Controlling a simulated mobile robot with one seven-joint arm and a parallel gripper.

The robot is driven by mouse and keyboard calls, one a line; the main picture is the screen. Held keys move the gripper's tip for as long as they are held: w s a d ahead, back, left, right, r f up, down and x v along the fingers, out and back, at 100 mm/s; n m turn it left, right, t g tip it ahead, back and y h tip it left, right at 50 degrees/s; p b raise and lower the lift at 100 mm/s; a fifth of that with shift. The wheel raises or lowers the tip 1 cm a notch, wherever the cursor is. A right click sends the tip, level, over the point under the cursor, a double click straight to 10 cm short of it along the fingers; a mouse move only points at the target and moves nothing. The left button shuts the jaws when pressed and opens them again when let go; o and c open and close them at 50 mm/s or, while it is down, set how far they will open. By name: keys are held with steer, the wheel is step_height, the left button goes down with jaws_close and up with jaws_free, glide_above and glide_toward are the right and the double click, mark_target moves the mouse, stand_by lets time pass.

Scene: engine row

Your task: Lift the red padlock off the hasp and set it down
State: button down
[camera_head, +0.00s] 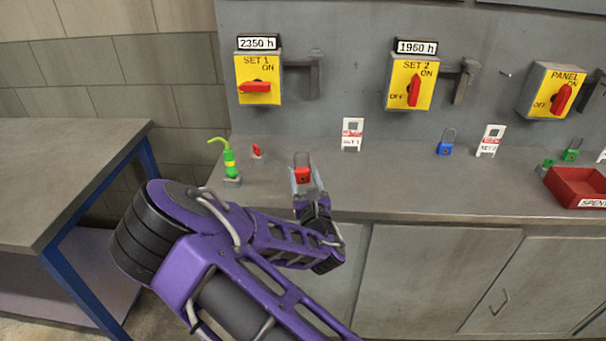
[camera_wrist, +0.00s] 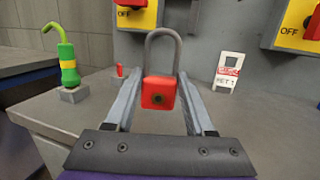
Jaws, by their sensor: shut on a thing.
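The red padlock (camera_head: 302,175) is between the fingers of my gripper (camera_head: 306,182), over the counter in front of the SET 1 switch. In the wrist view the red padlock (camera_wrist: 158,93) is upright, its grey shackle up, with a finger of my gripper (camera_wrist: 160,98) on each side. My gripper is shut on its body. I cannot tell whether its underside touches the counter. The SET 1 hasp (camera_head: 316,75) beside the yellow SET 1 switch (camera_head: 258,80) shows no padlock on it. The SET 1 handle lies horizontal.
A red SPENT bin (camera_head: 575,187) is at right.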

steer(key=shift+f+b, duration=2.15)
steer(key=shift+f, duration=0.4)
steer(key=shift+c, duration=0.9)
jaws_free()
steer(key=shift+s, duration=0.1)
steer(key=p+v, duration=0.3)
steer(key=v, duration=1.4)
steer(key=shift+p, duration=0.35)
steer(key=shift+f, duration=0.1)
